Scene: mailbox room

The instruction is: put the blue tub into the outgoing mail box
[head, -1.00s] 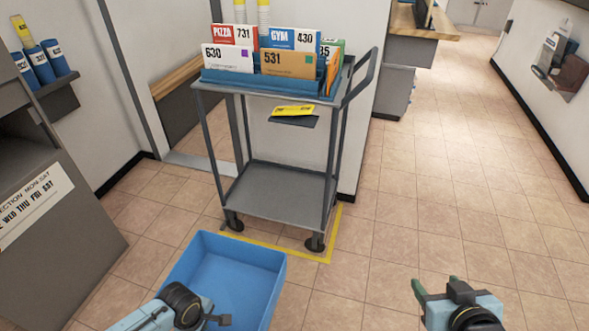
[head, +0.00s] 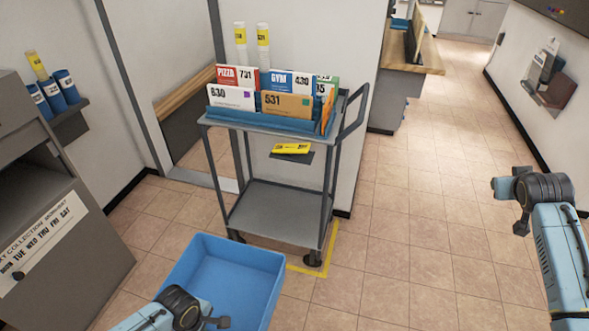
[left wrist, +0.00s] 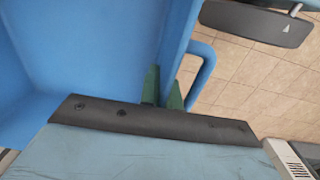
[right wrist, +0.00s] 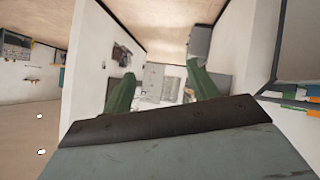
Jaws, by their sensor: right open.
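The blue tub (head: 235,262) is at the bottom of the head view, in front of the cart; its inside looks empty where I can see it. My left gripper's wrist covers its near left part. In the left wrist view, the green fingers of my left gripper (left wrist: 163,92) are close together on the wall of the blue tub (left wrist: 90,45), beside a blue handle loop. The outgoing mail box (head: 95,262) appears to be the grey cabinet at the left, with a dark opening and a collection-days sign. My right gripper (right wrist: 160,88) is open and empty, raised at the right.
A grey cart (head: 275,205) with a blue tray of mail stands behind the tub, on a yellow floor outline. A wall shelf (head: 68,115) with blue tubes is above the cabinet's right side. The tiled floor (head: 420,250) at the right is clear.

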